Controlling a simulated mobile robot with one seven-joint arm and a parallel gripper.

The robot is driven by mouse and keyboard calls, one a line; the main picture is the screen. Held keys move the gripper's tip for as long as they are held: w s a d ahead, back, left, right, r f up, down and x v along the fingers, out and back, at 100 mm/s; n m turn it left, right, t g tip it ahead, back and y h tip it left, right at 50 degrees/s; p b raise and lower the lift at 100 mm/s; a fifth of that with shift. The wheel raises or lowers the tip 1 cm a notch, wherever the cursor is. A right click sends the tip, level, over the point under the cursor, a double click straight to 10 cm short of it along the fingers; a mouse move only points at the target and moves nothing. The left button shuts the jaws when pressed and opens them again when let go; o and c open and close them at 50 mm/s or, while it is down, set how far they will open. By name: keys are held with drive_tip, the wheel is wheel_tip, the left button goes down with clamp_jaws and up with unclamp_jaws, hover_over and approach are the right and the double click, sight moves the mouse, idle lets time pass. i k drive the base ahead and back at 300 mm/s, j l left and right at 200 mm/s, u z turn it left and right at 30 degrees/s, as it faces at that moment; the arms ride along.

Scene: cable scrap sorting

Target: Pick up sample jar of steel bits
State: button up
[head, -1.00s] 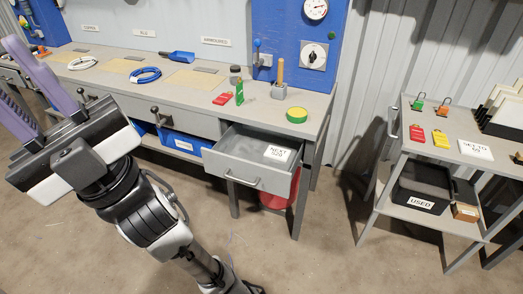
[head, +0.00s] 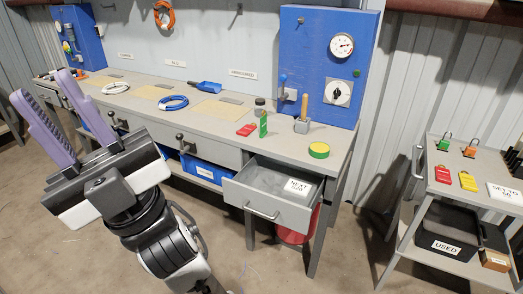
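A small jar with a dark lid (head: 259,104), which looks like the sample jar, stands upright on the grey workbench (head: 322,167), left of the blue panel. Its contents are too small to make out. My gripper (head: 40,85) is at the left of the head view, raised in front of the bench. Its two purple fingers are spread apart with nothing between them. It is well to the left of the jar and not touching it.
Near the jar are a red tag (head: 247,129), a green tag (head: 263,124), a block with a wooden handle (head: 302,125) and green-yellow tape (head: 319,150). A blue scoop (head: 206,87) lies to the left. An open drawer (head: 266,211) juts out below.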

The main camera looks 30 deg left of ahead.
sight(260, 106)
drive_tip(key=i+j+z, duration=0.1)
drive_tip(key=j, duration=0.35)
drive_tip(key=i+j, duration=0.2)
drive_tip(key=j, duration=0.25)
drive_tip(key=i+j+z, duration=0.15)
drive_tip(key=j, duration=0.3)
drive_tip(key=i+j, duration=0.1)
drive_tip(key=j, duration=0.4)
drive_tip(key=i+j+z, duration=0.15)
drive_tip(key=j, duration=0.3)
drive_tip(key=i+j, duration=0.15)
drive_tip(key=j, duration=0.2)
drive_tip(key=i+j+z, duration=0.1)
drive_tip(key=i+j, duration=0.25)
drive_tip(key=j, duration=0.3)
drive_tip(key=i+j, duration=0.1)
drive_tip(key=i, duration=0.25)
drive_tip(key=i+j+z, duration=0.1)
drive_tip(key=i, duration=0.25)
